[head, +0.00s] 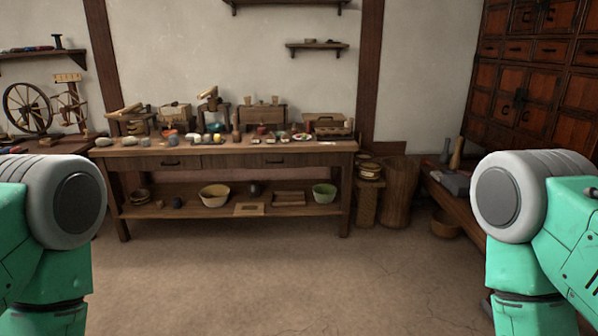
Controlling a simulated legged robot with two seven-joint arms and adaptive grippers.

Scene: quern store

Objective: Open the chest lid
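No chest with a lid can be clearly picked out from here. A small wooden box (326,120) with a flat top sits at the right end of the long table (235,151); its top looks shut, but it is too small to be sure. Another wooden box-like item (263,114) stands left of it. Only upper parts of my two arms show, at the left and right edges. Neither gripper is in view, and both arms are well short of the table.
The table's lower shelf (160,211) holds bowls and small items. Tall baskets (397,190) stand right of the table. A dark red cabinet (540,75) and a low bench (455,195) line the right side. A spinning wheel (28,108) stands left. The floor ahead is clear.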

